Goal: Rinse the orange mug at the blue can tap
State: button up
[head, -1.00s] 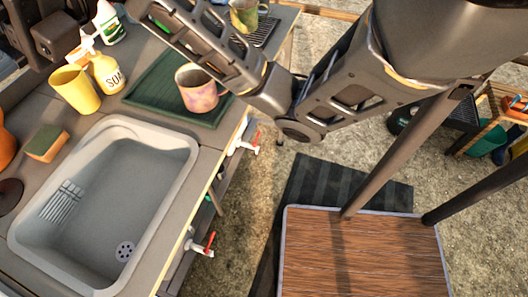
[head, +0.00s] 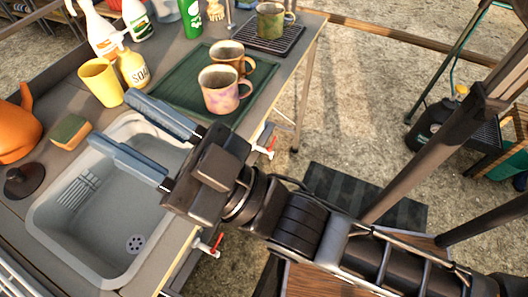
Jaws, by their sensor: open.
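A brownish-orange mug (head: 229,54) stands on the dark green ribbed tray, partly hidden behind a mug with pink, purple and yellow patches (head: 222,93). My gripper (head: 113,118) is open, over the grey sink's far part, its blue-grey fingers pointing to the upper left. Nothing shows between the fingers. The gripper is apart from both mugs, to their lower left. Two taps with red levers (head: 209,245) (head: 265,143) show at the counter's front side. I cannot tell which tap belongs to a blue can.
A grey sink (head: 105,240) is below the gripper. A yellow cup (head: 101,82), a soap bottle (head: 133,70) and a sponge (head: 71,131) stand around it. A green mug (head: 270,22) is on a black rack (head: 262,43). The tray (head: 165,92) has bare room at left.

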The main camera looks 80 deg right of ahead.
jog(key=s+d+f+g+y, duration=0.3)
jog(key=s+f+g, duration=0.7)
jog(key=s+f, duration=0.5)
jog(key=shift+s+d+f, duration=0.15)
jog(key=shift+s+f, duration=0.25)
jog(key=shift+s, duration=0.15)
jog(key=shift+c, duration=0.5)
